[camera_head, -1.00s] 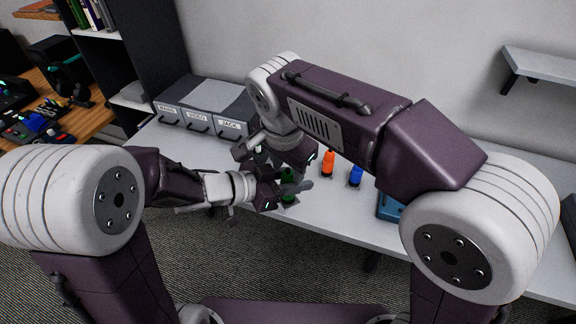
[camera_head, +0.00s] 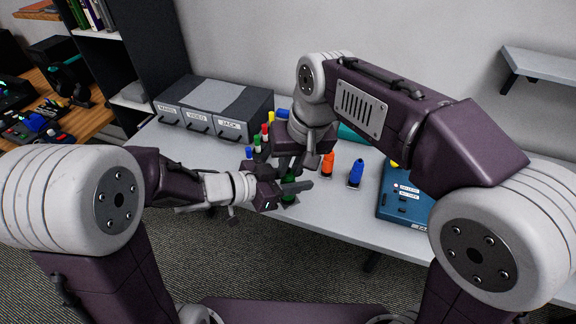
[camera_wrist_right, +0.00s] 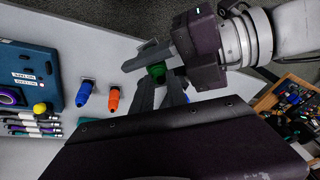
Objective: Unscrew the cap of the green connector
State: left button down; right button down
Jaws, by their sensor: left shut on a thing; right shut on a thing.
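The green connector (camera_head: 289,190) stands upright near the front edge of the table, largely hidden by my grippers. My left gripper (camera_head: 290,187) comes in from the left and is shut on the connector's body. My right gripper (camera_head: 289,168) points down from above and is shut on the cap at its top. In the right wrist view, the green top (camera_wrist_right: 156,71) shows between the right fingertips, with a left finger just beyond it. I cannot tell how far the cap is turned or whether it is loose.
An orange connector (camera_head: 328,163) and a blue connector (camera_head: 356,172) stand to the right, close to my right gripper. A blue device box (camera_head: 395,207) lies farther right. A grey drawer unit (camera_head: 233,131) labelled JACK, VIDEO and MAINS stands back left, with several small coloured plugs beside it.

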jog(key=n, duration=0.1)
jog(key=n+g, duration=0.1)
jog(key=n, duration=0.3)
jog(key=shift+w+y, duration=0.25)
jog(key=shift+y, duration=0.15)
jog(key=n+g, duration=0.1)
jog(key=n, duration=0.2)
jog(key=shift+w+n, duration=0.1)
jog(key=shift+n, duration=0.2)
jog(key=n+g, duration=0.1)
jog(key=n, duration=0.2)
jog(key=n+g, duration=0.1)
jog(key=n, duration=0.2)
jog(key=shift+w+a+f+n, duration=0.1)
jog(key=shift+w+n, duration=0.1)
jog(key=shift+n, duration=0.2)
jog(key=n+h, duration=0.1)
jog(key=n, duration=0.2)
jog(key=n+g, duration=0.1)
jog(key=n, duration=0.2)
jog(key=shift+a+n+h, duration=0.2)
jog(key=shift+n+h, duration=0.2)
jog(key=n+h, duration=0.1)
jog(key=n, duration=0.2)
jog(key=shift+a+n+g, duration=0.1)
jog(key=shift+n+g, duration=0.3)
jog(key=shift+n, duration=0.4)
jog(key=c, duration=1.3)
grip_release()
